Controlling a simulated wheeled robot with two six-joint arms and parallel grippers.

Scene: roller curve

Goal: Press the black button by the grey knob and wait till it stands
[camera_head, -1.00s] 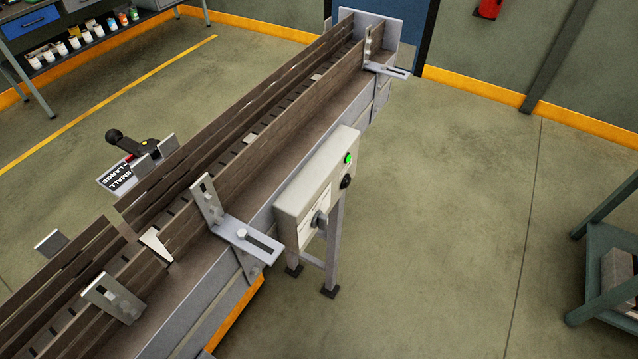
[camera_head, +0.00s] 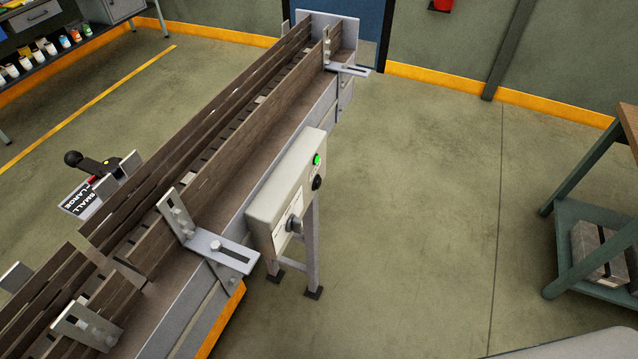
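A light grey control box (camera_head: 288,193) stands on a post at the right side of the conveyor. The grey knob (camera_head: 294,224) sticks out of its near lower part. The black button (camera_head: 317,183) sits at the far end of the box, just below a lit green button (camera_head: 317,160). The conveyor (camera_head: 230,130) runs from the lower left to the upper middle between brown side rails; whether its rollers turn cannot be told. Neither of my grippers is in view.
A black-handled lever with a SMALL/LARGE sign (camera_head: 82,200) is on the conveyor's left side. A metal bracket (camera_head: 222,246) juts toward the box. A green-framed bench (camera_head: 595,222) stands at the right. The floor (camera_head: 420,210) between box and bench is clear.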

